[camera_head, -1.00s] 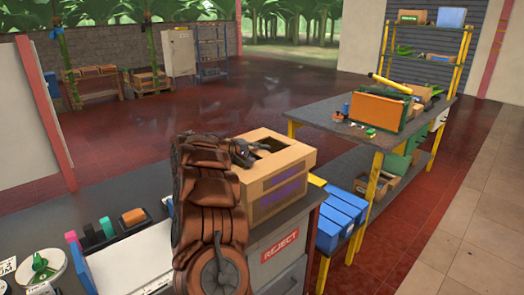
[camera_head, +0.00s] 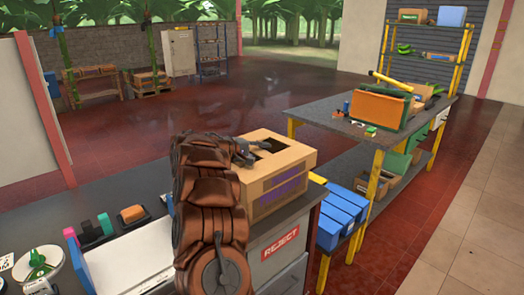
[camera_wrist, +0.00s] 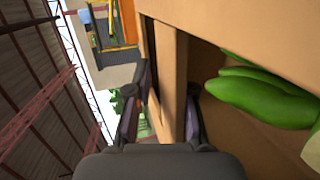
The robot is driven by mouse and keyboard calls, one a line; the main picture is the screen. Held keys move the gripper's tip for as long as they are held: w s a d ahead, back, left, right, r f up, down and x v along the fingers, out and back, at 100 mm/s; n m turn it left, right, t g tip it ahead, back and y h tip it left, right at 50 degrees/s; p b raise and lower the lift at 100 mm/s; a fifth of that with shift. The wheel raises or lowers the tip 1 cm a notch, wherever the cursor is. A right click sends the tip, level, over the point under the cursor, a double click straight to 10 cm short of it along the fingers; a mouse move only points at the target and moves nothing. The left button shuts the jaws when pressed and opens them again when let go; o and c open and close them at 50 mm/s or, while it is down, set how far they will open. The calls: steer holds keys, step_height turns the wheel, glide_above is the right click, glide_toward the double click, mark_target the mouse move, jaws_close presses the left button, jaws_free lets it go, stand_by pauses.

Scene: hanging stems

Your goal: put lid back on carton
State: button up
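The tan cardboard carton (camera_head: 275,190) with purple print stands on the grey reject cabinet in the head view. Its top shows a dark opening bordered by cardboard; I cannot tell whether this border is the separate lid. My gripper (camera_head: 253,150) is at the left rim of this opening. In the wrist view my gripper (camera_wrist: 160,105) has one finger on each side of a cardboard strip (camera_wrist: 167,75), one outside and one inside the opening. Whether the fingers press on the strip is unclear. Green bananas (camera_wrist: 265,95) lie inside the carton.
Blue bins (camera_head: 340,210) stand just right of the cabinet. A grey workbench (camera_head: 330,115) behind carries an orange box (camera_head: 380,107) and small items. An orange block (camera_head: 132,214), a white board and a scale pan (camera_head: 40,265) lie on the left counter. Red floor is open behind.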

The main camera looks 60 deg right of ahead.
steer(key=shift+o, duration=1.2)
steer(key=shift+r, duration=0.15)
steer(key=shift+r+p, duration=0.75)
steer(key=shift+p, duration=0.4)
steer(key=b+v, duration=0.3)
steer(key=v, duration=0.9)
steer(key=shift+f, duration=0.3)
